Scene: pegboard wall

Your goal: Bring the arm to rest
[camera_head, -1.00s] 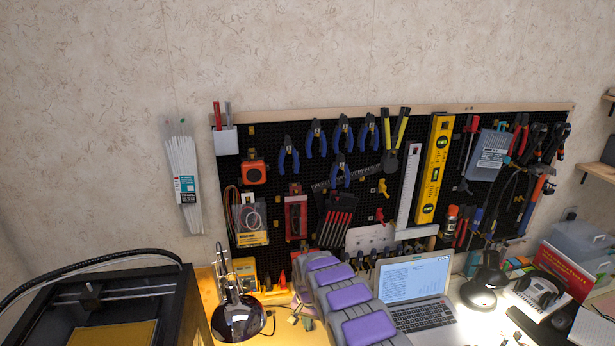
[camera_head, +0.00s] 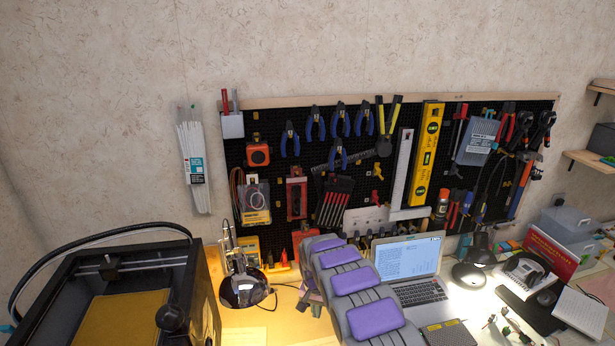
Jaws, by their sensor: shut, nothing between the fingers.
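The black pegboard (camera_head: 222,152) holds pliers, a yellow level (camera_head: 426,155) and other tools. A grey shape with purple pads (camera_head: 355,279) rises at the bottom centre, beside the open laptop (camera_head: 410,263). A black-framed machine (camera_head: 205,290) stands left, with a lamp (camera_head: 243,290) beside it.

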